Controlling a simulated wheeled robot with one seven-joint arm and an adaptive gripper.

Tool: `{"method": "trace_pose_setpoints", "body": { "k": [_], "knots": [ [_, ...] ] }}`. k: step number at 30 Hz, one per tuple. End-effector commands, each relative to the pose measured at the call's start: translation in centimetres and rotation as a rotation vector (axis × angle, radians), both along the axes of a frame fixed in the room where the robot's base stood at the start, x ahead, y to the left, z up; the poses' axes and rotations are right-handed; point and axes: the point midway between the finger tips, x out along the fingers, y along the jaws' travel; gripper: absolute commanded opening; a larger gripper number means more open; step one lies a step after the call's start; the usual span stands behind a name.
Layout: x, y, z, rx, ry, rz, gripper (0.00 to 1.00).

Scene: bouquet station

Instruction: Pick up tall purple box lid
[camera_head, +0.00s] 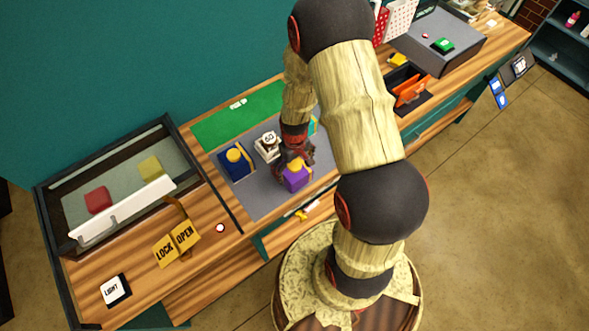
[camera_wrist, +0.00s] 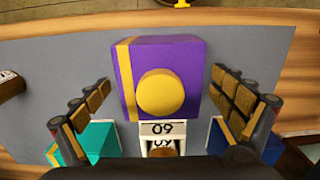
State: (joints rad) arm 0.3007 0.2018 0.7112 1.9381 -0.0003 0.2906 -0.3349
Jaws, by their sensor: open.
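The purple box (camera_head: 295,179) stands on the grey mat of the counter, with a yellow band and a yellow knob on its top. In the wrist view the purple lid (camera_wrist: 185,62) with its round yellow knob (camera_wrist: 160,93) lies between and beyond my fingers. My gripper (camera_wrist: 168,105) is open, with one finger on each side of the lid and visible gaps to it. Nothing is held. In the head view my gripper (camera_head: 293,155) is just behind the purple box and partly hidden by my arm.
A blue box (camera_head: 236,162) with a yellow knob and a white item (camera_head: 267,147) stand close by on the grey mat (camera_head: 265,205). A teal box (camera_wrist: 90,145) sits near one finger. A glass-topped case (camera_head: 125,180) is at left. Orange (camera_head: 409,90) and green (camera_head: 443,45) items are at right.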

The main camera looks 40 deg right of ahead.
Motion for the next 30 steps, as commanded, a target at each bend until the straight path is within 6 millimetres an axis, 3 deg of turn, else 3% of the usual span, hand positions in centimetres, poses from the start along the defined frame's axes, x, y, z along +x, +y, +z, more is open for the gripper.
{"method": "trace_pose_setpoints", "body": {
  "k": [5, 27, 30],
  "knots": [
    [0.01, 0.00, 0.03, 0.000, 0.000, 0.000, 0.91],
    [0.01, -0.01, 0.05, 0.000, 0.000, 0.000, 0.49],
    [0.02, -0.01, 0.05, 0.000, 0.000, 0.000, 0.49]
  ]
}}
